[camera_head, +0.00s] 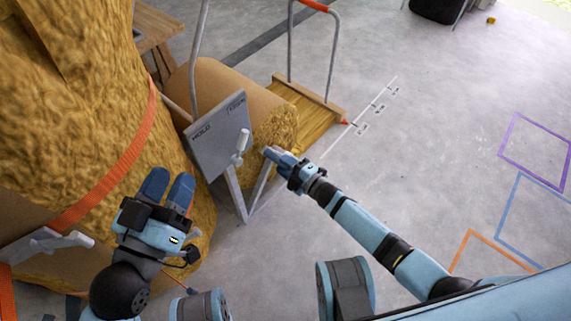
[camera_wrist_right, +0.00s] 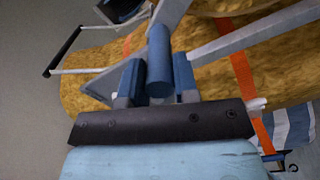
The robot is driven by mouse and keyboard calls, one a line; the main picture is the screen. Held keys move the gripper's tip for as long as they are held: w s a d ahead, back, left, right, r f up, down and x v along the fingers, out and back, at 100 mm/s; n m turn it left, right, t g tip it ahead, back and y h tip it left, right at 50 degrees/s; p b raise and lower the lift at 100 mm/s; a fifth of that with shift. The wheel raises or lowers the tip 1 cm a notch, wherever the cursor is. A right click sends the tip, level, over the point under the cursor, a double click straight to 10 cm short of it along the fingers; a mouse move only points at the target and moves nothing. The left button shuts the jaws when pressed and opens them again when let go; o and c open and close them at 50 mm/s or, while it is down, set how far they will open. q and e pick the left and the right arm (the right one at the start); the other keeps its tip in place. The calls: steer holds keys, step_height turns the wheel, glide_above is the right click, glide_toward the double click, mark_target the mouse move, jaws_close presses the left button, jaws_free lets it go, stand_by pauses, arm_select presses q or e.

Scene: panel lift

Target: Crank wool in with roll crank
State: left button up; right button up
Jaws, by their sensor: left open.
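The wool roll (camera_head: 275,130) lies behind a grey panel (camera_head: 218,135) marked HOLD, with a small white lever (camera_head: 240,148) on its face. A grey crank arm (camera_head: 257,190) slopes up from below the panel towards my right gripper (camera_head: 273,153). My left gripper (camera_head: 168,187) is open and empty, in front of the large wool mass at the left.
A big wool bale (camera_head: 75,110) with an orange strap (camera_head: 115,165) fills the left. A wooden platform (camera_head: 310,115) with a metal hoop stands behind the roll. The floor (camera_head: 430,110) at the right is clear, with coloured outlines marked on it.

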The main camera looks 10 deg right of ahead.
steer(key=o, duration=0.3)
steer(key=shift+f, duration=0.2)
arm_select(q)
steer(key=shift+w+f, duration=0.1)
steer(key=shift+f, duration=0.1)
arm_select(e)
steer(key=shift+o, duration=0.5)
steer(key=shift+d+r, duration=0.1)
steer(key=shift+d, duration=0.05)
arm_select(q)
steer(key=shift+a+y+p, duration=0.5)
steer(key=shift+a+p, duration=0.05)
steer(key=shift+p, duration=1.2)
arm_select(e)
steer(key=v, duration=1.3)
steer(key=shift+s+d, duration=0.15)
steer(key=shift+s, duration=0.15)
